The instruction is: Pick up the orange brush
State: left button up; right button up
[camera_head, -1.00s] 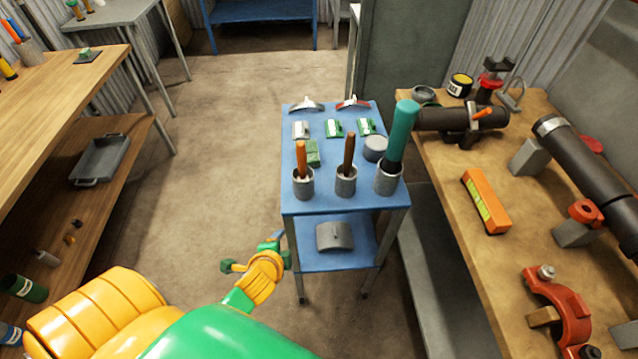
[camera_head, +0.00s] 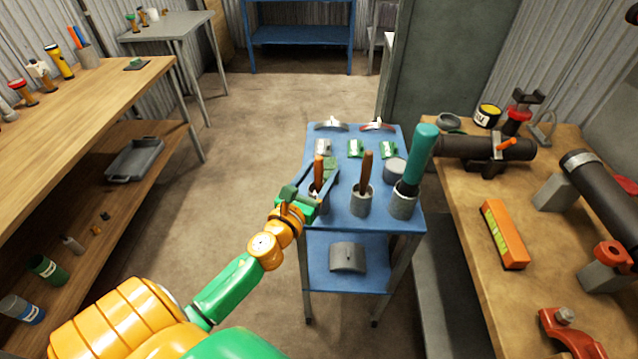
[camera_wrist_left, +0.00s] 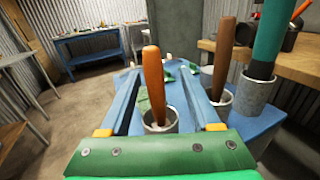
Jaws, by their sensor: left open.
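The orange brush (camera_head: 319,168) stands handle up in the left grey cup of the blue cart. In the left wrist view the brush handle (camera_wrist_left: 153,80) rises between my two fingers, with a gap on each side. My left gripper (camera_head: 313,180) is open at this cup, its fingers partly around the handle; the fingers also show in the left wrist view (camera_wrist_left: 162,78). The brush's lower end is hidden inside the cup (camera_wrist_left: 161,121). My right gripper is not in view.
A brown-handled brush (camera_head: 366,168) and a teal-handled tool (camera_head: 420,155) stand in cups to the right. A grey round container (camera_head: 395,170) and small green-and-white items lie behind. A wooden bench (camera_head: 465,215) with pipes is at right. Open floor lies left of the cart.

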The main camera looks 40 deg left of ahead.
pick_arm(q)
jog(key=w, duration=0.2)
jog(key=w+a, duration=0.1)
jog(key=w, duration=0.1)
jog(key=shift+w+a+f, duration=0.15)
grip_shut()
